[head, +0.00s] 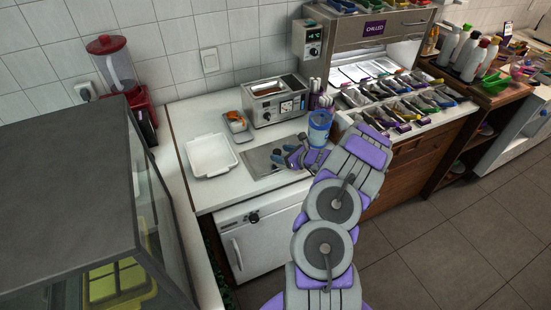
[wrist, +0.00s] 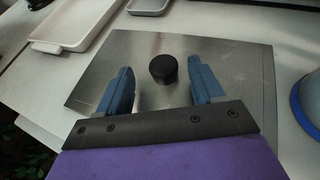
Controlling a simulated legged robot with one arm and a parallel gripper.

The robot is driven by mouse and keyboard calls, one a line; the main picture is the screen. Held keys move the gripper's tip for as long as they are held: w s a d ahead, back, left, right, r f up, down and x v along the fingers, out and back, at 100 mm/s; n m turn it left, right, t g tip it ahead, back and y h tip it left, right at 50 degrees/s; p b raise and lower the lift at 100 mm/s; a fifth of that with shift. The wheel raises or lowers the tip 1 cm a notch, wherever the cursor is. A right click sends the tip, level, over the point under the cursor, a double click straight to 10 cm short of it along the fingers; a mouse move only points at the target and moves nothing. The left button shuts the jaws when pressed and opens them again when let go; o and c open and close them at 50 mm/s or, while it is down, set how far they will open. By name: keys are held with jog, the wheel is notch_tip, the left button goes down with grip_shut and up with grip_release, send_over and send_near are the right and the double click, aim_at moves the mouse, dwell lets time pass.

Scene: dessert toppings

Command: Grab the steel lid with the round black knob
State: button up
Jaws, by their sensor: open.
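The steel lid (wrist: 235,62) is a flat, square-cornered metal plate on the white counter. Its round black knob (wrist: 163,68) stands up near its middle in the wrist view. In the head view the lid (head: 258,160) is partly covered by my gripper. My gripper (wrist: 160,85) is open above the lid, with one blue finger to the left of the knob and the other to the right. There is a gap between the knob and each finger. In the head view my gripper (head: 283,157) reaches over the lid's right part, and the knob cannot be made out.
A white tray (head: 190,158) stands left of the lid. A small grey tray with orange food (head: 236,122) and a toaster (head: 276,98) are behind. A blue-and-clear container (head: 320,128) is close to the right of my gripper. The counter's front edge is near.

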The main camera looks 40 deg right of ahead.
jog(key=shift+w+d+f, duration=0.55)
jog(key=shift+w+f, duration=0.1)
jog(key=shift+w, duration=0.25)
jog(key=shift+a+r, duration=0.1)
jog(key=shift+a, duration=0.45)
jog(key=shift+a+r, duration=0.15)
jog(key=shift+a, duration=0.25)
jog(key=shift+c, duration=1.2)
jog(key=shift+d+f, duration=0.2)
jog(key=shift+d, duration=0.55)
jog(key=c, duration=0.8)
jog(key=shift+a, duration=0.25)
grip_shut()
jog(key=shift+a+r, duration=0.1)
jog(key=shift+a, duration=0.1)
